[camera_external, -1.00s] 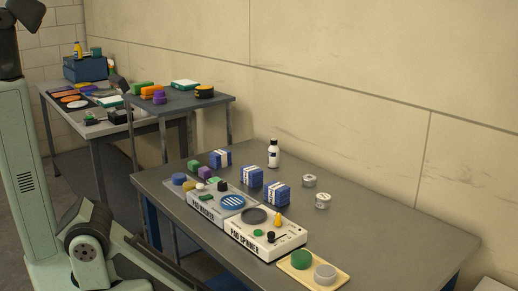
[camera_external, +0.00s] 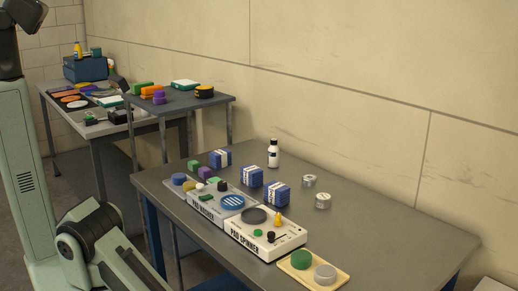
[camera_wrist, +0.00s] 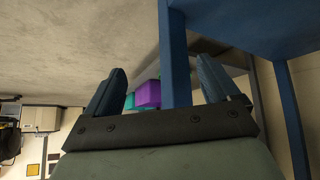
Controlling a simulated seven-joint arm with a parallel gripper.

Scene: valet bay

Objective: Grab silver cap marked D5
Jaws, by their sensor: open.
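Two small silver caps stand on the grey bench in the external view, one farther back (camera_external: 309,181) and one nearer (camera_external: 322,202). A third greyish-silver round piece (camera_external: 325,274) sits in the yellow tray (camera_external: 300,277) beside a green one. Any markings are too small to read, so I cannot tell which is D5. My gripper (camera_wrist: 161,66) shows in the wrist view with its two fingers spread and nothing held between them. It faces a blue table leg (camera_wrist: 174,65), with purple (camera_wrist: 148,94) and teal shapes beyond. The gripper does not clearly show in the external view.
The pad spinner (camera_external: 265,233) and pad washer (camera_external: 221,203) line the bench's front edge. Blue boxes (camera_external: 277,194) and a white bottle (camera_external: 273,153) stand behind them. The bench's right part is clear. Other tables (camera_external: 200,101) stand at the back left.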

